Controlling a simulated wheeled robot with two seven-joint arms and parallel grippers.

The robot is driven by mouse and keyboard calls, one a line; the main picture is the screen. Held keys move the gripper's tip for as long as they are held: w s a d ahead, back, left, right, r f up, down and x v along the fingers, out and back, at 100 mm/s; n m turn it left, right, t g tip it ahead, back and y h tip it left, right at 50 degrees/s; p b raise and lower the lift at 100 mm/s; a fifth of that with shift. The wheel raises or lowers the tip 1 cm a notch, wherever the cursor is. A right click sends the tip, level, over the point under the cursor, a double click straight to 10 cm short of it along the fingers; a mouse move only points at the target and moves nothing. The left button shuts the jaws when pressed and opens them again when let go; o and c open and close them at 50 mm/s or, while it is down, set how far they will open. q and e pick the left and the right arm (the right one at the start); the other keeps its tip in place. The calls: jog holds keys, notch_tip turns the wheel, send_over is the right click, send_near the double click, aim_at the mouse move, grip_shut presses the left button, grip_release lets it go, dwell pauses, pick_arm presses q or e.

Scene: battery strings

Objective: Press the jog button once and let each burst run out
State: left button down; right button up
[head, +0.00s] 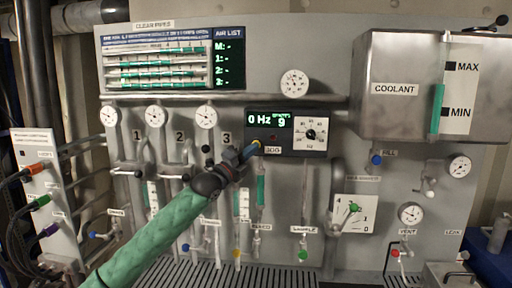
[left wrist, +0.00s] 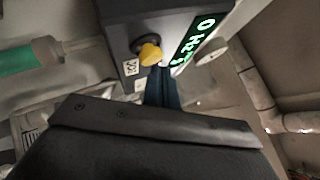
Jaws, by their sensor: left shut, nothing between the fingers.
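The jog button is a yellow knob (left wrist: 150,53) on the underside or face of a dark control box, beside a JOG label, in the left wrist view. The box (head: 289,118) in the head view has a green display (head: 269,119) reading "0 Hz" and "9", and a round dial (head: 311,133). My left gripper (head: 254,149) is shut and empty, its tips at the box's lower left corner. In the left wrist view the closed fingers (left wrist: 161,82) end right by the yellow knob. I cannot tell if they touch it. My right gripper is in neither view.
Around the box are gauges (head: 294,83), pipes and small valves on a grey panel. A list screen (head: 172,60) is at upper left, a coolant tank (head: 395,88) at right. A grated tray (head: 300,277) runs along the bottom. Cables with coloured plugs (head: 40,201) are at far left.

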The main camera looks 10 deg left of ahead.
pick_arm(q)
jog(key=shift+w, duration=0.2)
dwell(0.3)
jog(key=shift+w, duration=0.4)
dwell(0.4)
jog(key=shift+s, duration=0.1)
jog(key=shift+s+b, duration=0.3)
jog(key=shift+s, duration=0.6)
jog(key=shift+s, duration=2.5)
jog(key=shift+f, duration=0.1)
